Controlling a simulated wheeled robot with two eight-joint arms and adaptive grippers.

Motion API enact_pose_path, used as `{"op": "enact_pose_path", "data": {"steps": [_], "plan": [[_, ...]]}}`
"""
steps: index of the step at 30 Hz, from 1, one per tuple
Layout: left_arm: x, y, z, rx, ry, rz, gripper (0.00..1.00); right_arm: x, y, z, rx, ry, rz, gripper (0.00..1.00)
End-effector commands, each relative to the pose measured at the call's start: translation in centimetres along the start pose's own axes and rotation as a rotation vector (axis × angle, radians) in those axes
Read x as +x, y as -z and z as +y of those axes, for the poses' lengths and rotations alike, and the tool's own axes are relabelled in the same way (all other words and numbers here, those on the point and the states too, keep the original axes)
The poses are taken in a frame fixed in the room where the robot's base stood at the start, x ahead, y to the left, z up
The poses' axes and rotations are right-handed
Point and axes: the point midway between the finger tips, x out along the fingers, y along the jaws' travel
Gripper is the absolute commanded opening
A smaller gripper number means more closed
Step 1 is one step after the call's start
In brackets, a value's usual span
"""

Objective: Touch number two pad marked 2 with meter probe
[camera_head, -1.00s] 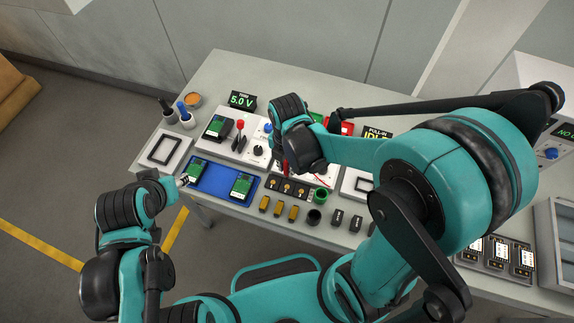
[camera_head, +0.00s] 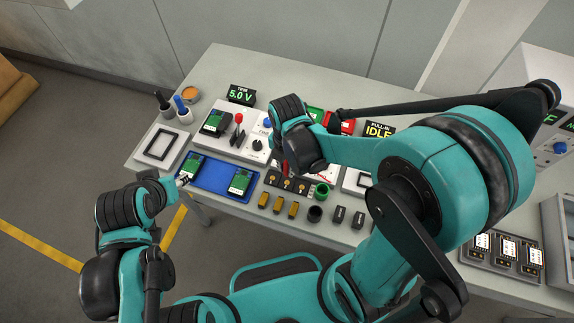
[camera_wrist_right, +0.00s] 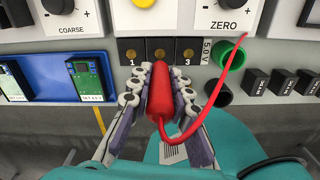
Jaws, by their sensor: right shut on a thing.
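My right gripper (camera_wrist_right: 160,88) is shut on the red meter probe (camera_wrist_right: 160,95), with a red lead curling off to the right. The probe points at the middle of a dark strip with three brass pads. The left pad (camera_wrist_right: 131,50) is marked 1 and the right pad (camera_wrist_right: 188,50) is marked 3. The middle pad (camera_wrist_right: 160,47) shows just beyond the probe; its mark is hidden. I cannot tell whether the tip touches it. In the head view my right gripper (camera_head: 286,168) is over the strip, largely hidden by its wrist. My left gripper (camera_head: 182,180) is beside the blue tray, its jaws unclear.
The blue tray (camera_head: 213,180) with green boards lies left of the strip. Brass cylinders (camera_head: 278,204), a green cup (camera_head: 322,190) and black blocks (camera_head: 358,218) stand close by. A panel with knobs (camera_wrist_right: 220,15) rises behind the pads.

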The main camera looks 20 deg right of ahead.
Motion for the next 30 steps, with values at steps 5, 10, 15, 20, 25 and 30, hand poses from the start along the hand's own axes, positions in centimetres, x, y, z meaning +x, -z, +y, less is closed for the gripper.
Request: {"op": "enact_pose_path", "data": {"steps": [5, 10, 15, 20, 25, 30], "plan": [[0.8, -0.6, 0.0, 0.000, 0.000, 0.000, 0.40, 1.1, 0.0, 0.0, 0.000, 0.000, 0.000, 0.00], [1.5, -1.1, 0.0, 0.000, 0.000, 0.000, 0.40, 2.0, 0.0, 0.0, 0.000, 0.000, 0.000, 0.00], [1.9, -1.4, 0.0, 0.000, 0.000, 0.000, 0.40, 2.5, 0.0, 0.0, 0.000, 0.000, 0.000, 0.00], [1.8, -1.3, 0.0, 0.000, 0.000, 0.000, 0.40, 2.5, 0.0, 0.0, 0.000, 0.000, 0.000, 0.00], [1.8, -1.3, 0.0, 0.000, 0.000, 0.000, 0.40, 2.4, 0.0, 0.0, 0.000, 0.000, 0.000, 0.00], [1.9, -1.3, 0.0, 0.000, 0.000, 0.000, 0.40, 2.5, 0.0, 0.0, 0.000, 0.000, 0.000, 0.00]]}}
